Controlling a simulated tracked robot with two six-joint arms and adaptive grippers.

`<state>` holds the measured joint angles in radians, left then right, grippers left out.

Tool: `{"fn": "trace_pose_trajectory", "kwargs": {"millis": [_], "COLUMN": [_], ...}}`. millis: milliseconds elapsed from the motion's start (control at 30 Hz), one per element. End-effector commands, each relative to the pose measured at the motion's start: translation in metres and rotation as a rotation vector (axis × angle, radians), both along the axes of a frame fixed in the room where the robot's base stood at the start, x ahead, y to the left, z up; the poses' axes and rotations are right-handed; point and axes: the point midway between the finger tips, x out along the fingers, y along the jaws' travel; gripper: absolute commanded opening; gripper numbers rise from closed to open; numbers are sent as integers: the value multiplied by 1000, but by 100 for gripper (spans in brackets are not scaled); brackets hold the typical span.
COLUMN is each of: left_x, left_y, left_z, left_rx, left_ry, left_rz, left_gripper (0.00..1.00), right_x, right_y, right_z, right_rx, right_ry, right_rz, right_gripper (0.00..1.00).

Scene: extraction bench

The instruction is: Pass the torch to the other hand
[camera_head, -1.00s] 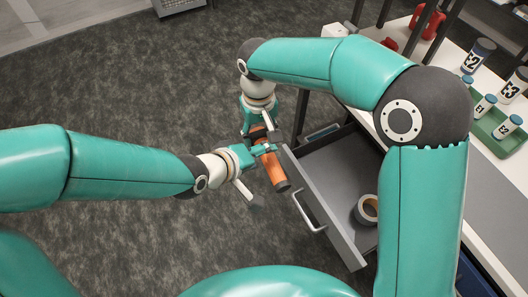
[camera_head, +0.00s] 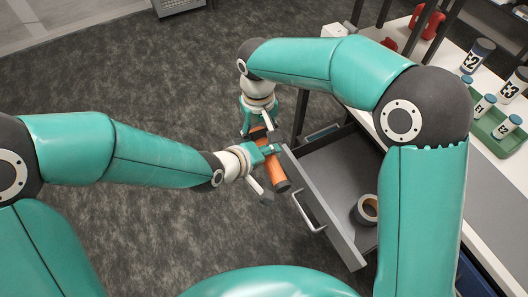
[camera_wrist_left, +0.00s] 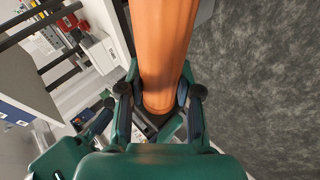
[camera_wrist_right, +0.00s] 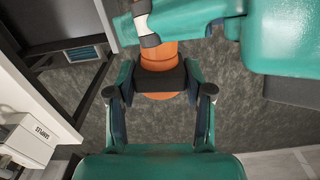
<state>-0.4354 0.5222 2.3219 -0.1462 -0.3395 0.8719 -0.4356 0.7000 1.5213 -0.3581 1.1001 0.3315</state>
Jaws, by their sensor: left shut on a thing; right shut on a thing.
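The torch (camera_head: 273,170) is an orange cylinder with dark ends, held in the air beside the open drawer. My right gripper (camera_head: 254,128) is shut on its upper end in the head view. My left gripper (camera_head: 263,153) is shut around its body just below, coming in from the left. In the left wrist view, the orange body (camera_wrist_left: 164,50) runs between my left fingers (camera_wrist_left: 160,100).
An open grey drawer (camera_head: 335,165) with a tape roll (camera_head: 367,209) inside is close to the torch's right; its handle (camera_head: 308,212) sticks out. The bench holds labelled bottles (camera_head: 478,56), a green tray (camera_head: 498,130) and a red container (camera_head: 427,22). Open floor lies to the left.

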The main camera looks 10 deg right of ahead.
Motion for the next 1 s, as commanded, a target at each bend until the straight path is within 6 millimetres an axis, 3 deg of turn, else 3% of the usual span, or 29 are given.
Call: {"fn": "trace_pose_trajectory", "kwargs": {"millis": [67,100,267,667,833,1000], "left_x": [0,1,1,0,0,0], "left_y": [0,-1,-1,0,0,0], "left_z": [1,1,1,1,1,1], "left_rx": [0,-1,-1,-1,-2,-2], "left_ry": [-3,-4,-4,-4,-3,-3], "left_rz": [-1,-1,-1,-1,0,0], "left_gripper": [0,0,0,0,0,0], "right_x": [0,0,0,0,1,0], "right_y": [1,1,1,1,1,1], "right_z": [0,0,0,3,22,55], "right_rx": [1,1,1,1,2,3], "right_ry": [-1,-1,-1,-1,-4,-4], "right_rz": [0,0,0,0,0,0], "right_gripper": [11,53,80,81,81,81]}}
